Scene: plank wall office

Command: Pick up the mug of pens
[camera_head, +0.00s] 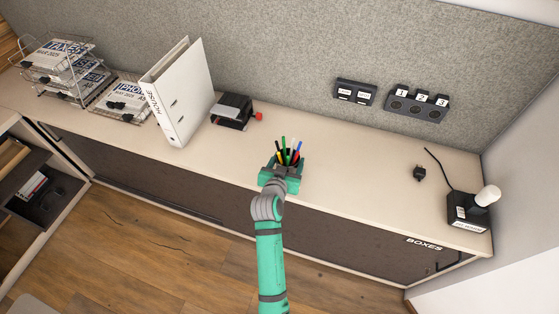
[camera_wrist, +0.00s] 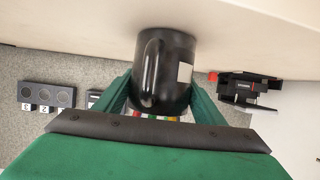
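The mug of pens shows as a black mug (camera_wrist: 162,70) in the wrist view, with its handle facing the camera and a pale label on one side. My gripper (camera_wrist: 162,84) has its two green fingers on either side of the mug, seemingly touching it. In the head view my gripper (camera_head: 282,168) is at the counter's front part and hides most of the mug. The colored pens (camera_head: 288,152) stick up above it. I cannot tell whether the mug's base touches the counter.
On the counter (camera_head: 350,185), a white binder (camera_head: 183,95) and a black device with a red knob (camera_head: 232,110) stand to the left. Paper trays (camera_head: 62,68) are farther left. A black plug (camera_head: 419,173) and a black box with a white cylinder (camera_head: 468,210) are right. Wall sockets (camera_head: 415,105) sit behind.

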